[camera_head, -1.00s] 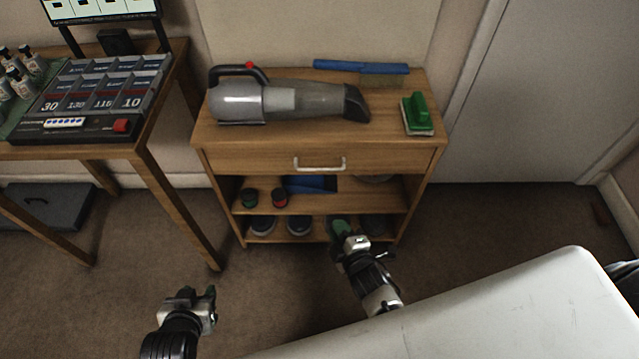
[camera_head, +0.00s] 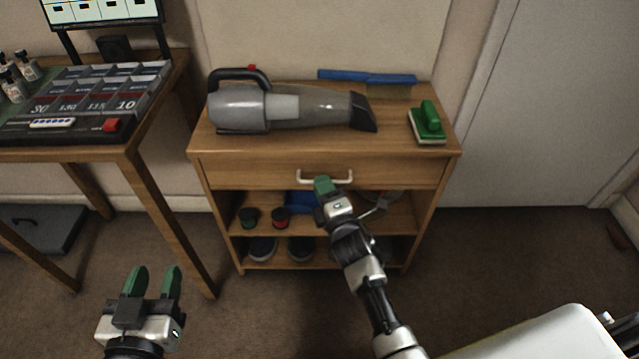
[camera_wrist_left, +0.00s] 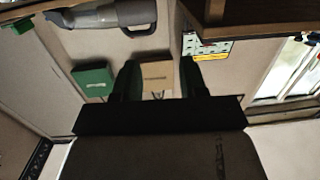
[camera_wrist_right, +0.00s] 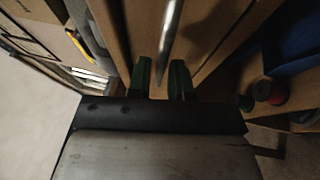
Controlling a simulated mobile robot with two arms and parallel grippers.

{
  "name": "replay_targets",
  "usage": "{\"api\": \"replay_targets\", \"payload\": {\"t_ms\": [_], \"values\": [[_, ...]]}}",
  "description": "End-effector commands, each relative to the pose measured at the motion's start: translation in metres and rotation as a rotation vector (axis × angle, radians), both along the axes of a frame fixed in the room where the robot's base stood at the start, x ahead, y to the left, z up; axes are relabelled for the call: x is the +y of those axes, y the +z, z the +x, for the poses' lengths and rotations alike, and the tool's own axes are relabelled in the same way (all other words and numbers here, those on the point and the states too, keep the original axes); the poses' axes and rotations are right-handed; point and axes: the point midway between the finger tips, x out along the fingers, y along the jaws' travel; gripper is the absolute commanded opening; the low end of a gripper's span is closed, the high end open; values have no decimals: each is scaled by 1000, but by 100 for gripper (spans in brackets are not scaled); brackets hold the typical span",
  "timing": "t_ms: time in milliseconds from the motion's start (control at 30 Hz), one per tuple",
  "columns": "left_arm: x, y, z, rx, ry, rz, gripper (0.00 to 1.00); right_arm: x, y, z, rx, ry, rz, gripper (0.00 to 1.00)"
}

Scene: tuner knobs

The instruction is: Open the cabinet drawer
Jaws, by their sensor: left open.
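The wooden cabinet (camera_head: 205,172) stands ahead, and its drawer (camera_head: 245,174) looks closed. The pale bar handle (camera_head: 340,181) is on the drawer front; it also shows as a metal bar in the right wrist view (camera_wrist_right: 173,28). My left gripper (camera_head: 152,275) is open and empty, low at the left, away from the cabinet.
A handheld vacuum (camera_head: 300,108), a blue-handled brush (camera_head: 367,77) and a green scrubber (camera_head: 428,122) lie on the cabinet top. Spools (camera_head: 281,216) and shoes sit on the shelves below. A wooden table (camera_head: 160,190) stands at left. Carpet before the cabinet is clear.

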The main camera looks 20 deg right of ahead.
Motion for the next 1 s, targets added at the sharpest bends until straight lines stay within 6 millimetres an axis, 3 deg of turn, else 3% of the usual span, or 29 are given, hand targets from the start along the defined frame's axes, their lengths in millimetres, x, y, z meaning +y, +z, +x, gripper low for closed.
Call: {"api": "replay_targets", "payload": {"t_ms": [200,500,633,1000], "values": [[-3,11,2,-90,-5,-23,43,2,2,17,2,0,1,20],[-3,13,1,-100,-6,-27,43,2,3,19,2,-1,1,20],[-3,10,9,-93,-6,-25,43,2,3,19,2,-1,1,0],[-3,11,9,-91,-6,-26,43,1,3,18,2,1,1,0]]}}
